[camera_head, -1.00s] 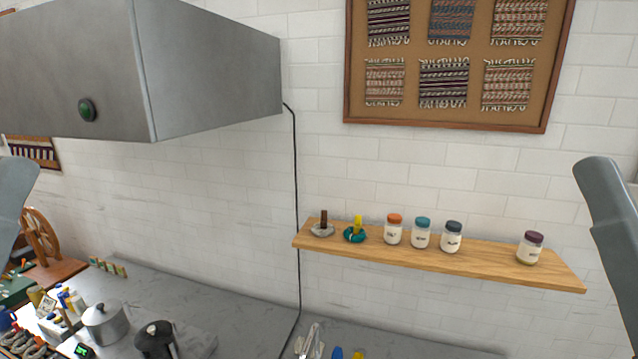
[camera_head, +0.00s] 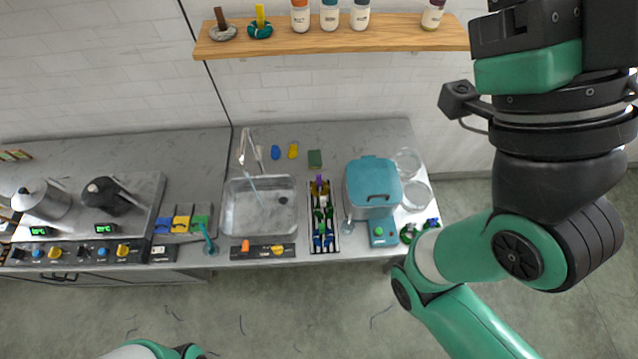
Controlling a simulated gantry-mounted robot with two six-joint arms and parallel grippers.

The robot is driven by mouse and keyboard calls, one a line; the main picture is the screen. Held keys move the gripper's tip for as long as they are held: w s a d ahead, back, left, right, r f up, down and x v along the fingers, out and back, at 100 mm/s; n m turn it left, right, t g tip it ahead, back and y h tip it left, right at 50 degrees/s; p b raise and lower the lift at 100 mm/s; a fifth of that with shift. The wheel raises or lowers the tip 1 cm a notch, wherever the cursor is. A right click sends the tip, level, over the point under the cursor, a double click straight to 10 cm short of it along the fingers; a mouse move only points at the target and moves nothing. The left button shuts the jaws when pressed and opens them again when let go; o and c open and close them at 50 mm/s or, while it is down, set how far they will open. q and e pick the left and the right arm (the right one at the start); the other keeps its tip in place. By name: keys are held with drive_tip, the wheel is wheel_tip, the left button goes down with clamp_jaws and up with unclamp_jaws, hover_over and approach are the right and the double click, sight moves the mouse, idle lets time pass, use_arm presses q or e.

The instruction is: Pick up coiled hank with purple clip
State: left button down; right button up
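A purple piece (camera_head: 319,181) sticks up at the back of a narrow rack (camera_head: 310,240) on the counter. Green and blue items fill the rack; I cannot tell whether the purple piece is a clip on a hank. On the shelf, a grey coil (camera_head: 222,34) carries a brown clip and a teal coil (camera_head: 260,30) a yellow one. Dark green coiled items (camera_head: 409,233) lie at the counter's right end, their clips too small to be sure of. My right arm rises at the right, its gripper body (camera_head: 525,40) at the top; its fingertips are not visible. My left gripper is out of frame.
The wooden shelf (camera_head: 400,40) also holds several jars.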

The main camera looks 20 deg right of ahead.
idle(0.3)
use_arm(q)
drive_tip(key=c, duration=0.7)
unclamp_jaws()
